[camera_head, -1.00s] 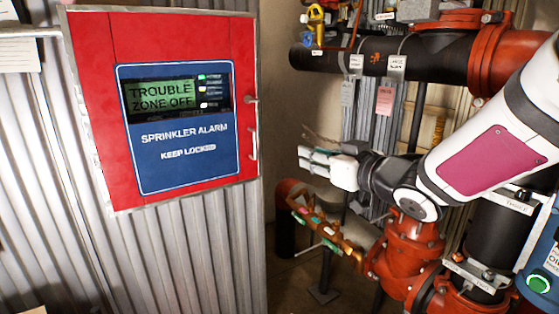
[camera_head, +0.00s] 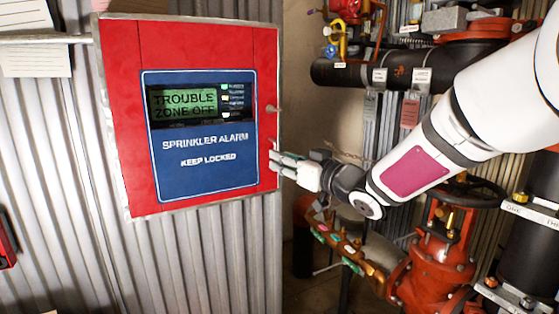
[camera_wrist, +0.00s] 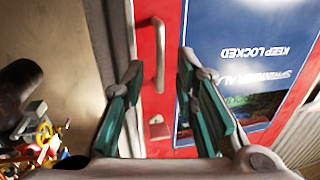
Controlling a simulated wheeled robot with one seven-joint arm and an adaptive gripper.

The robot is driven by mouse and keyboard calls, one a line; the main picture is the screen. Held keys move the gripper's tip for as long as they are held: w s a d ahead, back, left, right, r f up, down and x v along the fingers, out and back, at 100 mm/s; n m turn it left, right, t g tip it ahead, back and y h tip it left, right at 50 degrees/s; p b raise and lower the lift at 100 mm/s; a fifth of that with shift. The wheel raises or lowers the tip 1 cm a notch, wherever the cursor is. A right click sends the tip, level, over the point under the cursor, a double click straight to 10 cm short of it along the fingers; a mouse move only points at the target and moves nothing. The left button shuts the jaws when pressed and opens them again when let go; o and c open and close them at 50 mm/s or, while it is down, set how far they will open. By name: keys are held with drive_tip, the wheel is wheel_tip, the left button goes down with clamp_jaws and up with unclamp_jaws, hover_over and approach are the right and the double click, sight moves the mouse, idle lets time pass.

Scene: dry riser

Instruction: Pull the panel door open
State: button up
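The red panel door (camera_head: 118,110) with a blue "Sprinkler Alarm, Keep Locked" plate (camera_head: 205,172) hangs shut on a corrugated wall. Its upright bar handle (camera_wrist: 159,55) is on the door's right side in the head view, partly hidden there by my fingers. My gripper (camera_head: 278,163) is at the handle, reaching in from the right. In the wrist view my gripper (camera_wrist: 160,75) is open, and the handle shows in the gap between the two fingers. I cannot tell whether either finger touches it. A small lock or key (camera_head: 272,109) sits above the handle.
Black and red pipes (camera_head: 440,65) with valves stand right of the panel, behind my arm. A red handwheel valve (camera_head: 440,240) is below my arm. A paper sheet (camera_head: 30,38) hangs at the upper left. The wall (camera_head: 200,260) below the panel is bare.

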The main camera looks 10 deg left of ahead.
drive_tip(key=shift+x, duration=1.2)
clamp_jaws()
